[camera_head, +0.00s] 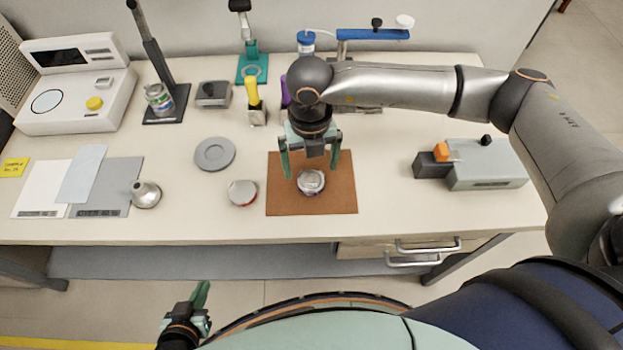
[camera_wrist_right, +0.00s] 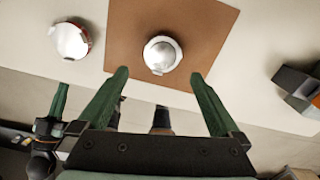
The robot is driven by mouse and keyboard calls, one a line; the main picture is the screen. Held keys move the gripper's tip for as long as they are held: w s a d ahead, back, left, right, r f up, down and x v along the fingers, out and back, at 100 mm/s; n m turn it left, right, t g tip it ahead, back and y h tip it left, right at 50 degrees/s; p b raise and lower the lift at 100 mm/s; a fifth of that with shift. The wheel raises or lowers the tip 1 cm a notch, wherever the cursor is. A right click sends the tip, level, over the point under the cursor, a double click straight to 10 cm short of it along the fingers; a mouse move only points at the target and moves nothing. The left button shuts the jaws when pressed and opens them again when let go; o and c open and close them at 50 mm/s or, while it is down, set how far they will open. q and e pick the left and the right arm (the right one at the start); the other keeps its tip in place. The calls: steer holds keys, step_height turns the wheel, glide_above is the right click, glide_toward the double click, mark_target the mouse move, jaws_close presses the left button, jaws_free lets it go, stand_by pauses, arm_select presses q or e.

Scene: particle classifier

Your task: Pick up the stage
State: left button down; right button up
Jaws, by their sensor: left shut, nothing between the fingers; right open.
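A round silver piece (camera_head: 311,182) lies on a brown mat (camera_head: 285,202) near the table's front edge; it looks like the stage, though no label confirms it. In the right wrist view the silver piece (camera_wrist_right: 162,55) is just beyond the fingertips, centred between them. My right gripper (camera_head: 311,168) is open above the mat, pointing down, with its green fingers on either side of the piece and not touching it as far as I can see. My left gripper (camera_head: 201,296) is shut and empty, low in front of the table.
A similar silver piece with a red rim (camera_head: 242,193) lies left of the mat, with a grey disc (camera_head: 215,154) behind it. A metal funnel (camera_head: 146,194) stands further left. A grey box device (camera_head: 487,165) is at the right. A yellow-topped tool (camera_head: 254,100) stands behind the mat.

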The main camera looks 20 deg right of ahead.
mark_target(311, 181)
steer(key=shift+w+d+f+p, duration=0.1)
steer(key=shift+f+p, duration=0.15)
steer(key=shift+f, duration=1.45)
steer(key=shift+w+d+f+p, duration=0.1)
steer(key=shift+f+p, duration=0.15)
steer(key=shift+f, duration=1.45)
steer(key=shift+r, duration=0.1)
steer(key=c, duration=1.4)
steer(key=shift+c, duration=0.2)
steer(key=shift+r, duration=0.8)
steer(key=s+a+r+b, duration=0.3)
steer(key=s+a+r, duration=0.6)
steer(key=a+r, duration=0.1)
steer(key=shift+s+a+r, duration=0.15)
steer(key=shift+a+r, duration=0.15)
steer(key=shift+r, duration=0.4)
